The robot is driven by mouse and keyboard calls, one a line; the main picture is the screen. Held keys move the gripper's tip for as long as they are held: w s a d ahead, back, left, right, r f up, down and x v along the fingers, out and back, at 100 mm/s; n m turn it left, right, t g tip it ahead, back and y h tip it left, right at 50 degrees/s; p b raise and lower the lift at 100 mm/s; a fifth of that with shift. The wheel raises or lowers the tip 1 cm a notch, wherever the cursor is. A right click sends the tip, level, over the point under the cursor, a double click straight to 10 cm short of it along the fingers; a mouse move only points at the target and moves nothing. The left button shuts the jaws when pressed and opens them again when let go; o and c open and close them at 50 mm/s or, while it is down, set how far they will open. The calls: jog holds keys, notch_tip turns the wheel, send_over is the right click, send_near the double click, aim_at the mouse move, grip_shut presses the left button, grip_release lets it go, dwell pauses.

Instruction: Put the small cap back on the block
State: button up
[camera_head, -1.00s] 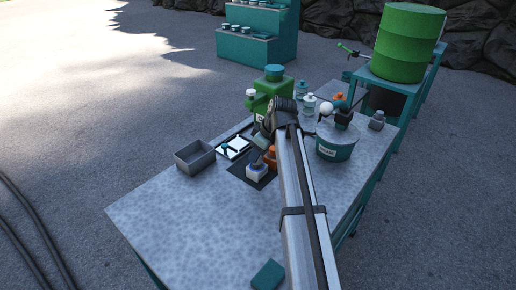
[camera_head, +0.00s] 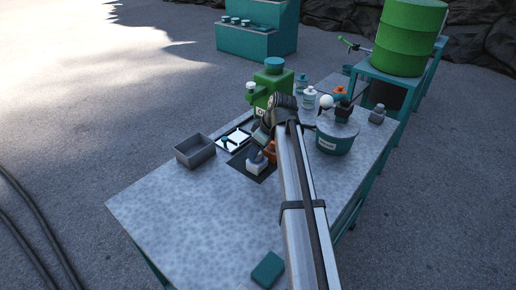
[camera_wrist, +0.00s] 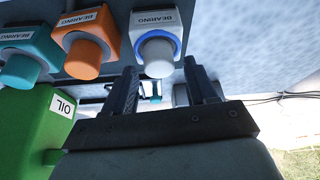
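Three bearing blocks stand in a row in the wrist view: a white block (camera_wrist: 152,20) with a blue ring, an orange block (camera_wrist: 88,28) and a teal block (camera_wrist: 30,44). Each carries a round knob of its own colour. The white knob (camera_wrist: 157,57) lies between and just beyond my gripper's (camera_wrist: 161,72) fingertips, with gaps on both sides. My gripper is open. In the head view my arm hides part of the row; the white block (camera_head: 256,168) and orange block (camera_head: 270,152) show. I cannot tell which piece is the small cap.
A green oil can (camera_head: 268,92) stands behind the blocks. A grey open bin (camera_head: 195,152) and a white pad (camera_head: 236,139) with a small teal piece are to the left. A labelled teal tub (camera_head: 334,138) stands right.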

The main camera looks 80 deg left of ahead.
jog(key=shift+o, duration=0.7)
jog(key=v, duration=1.3)
jog(key=shift+r, duration=0.4)
jog(key=shift+w, duration=0.15)
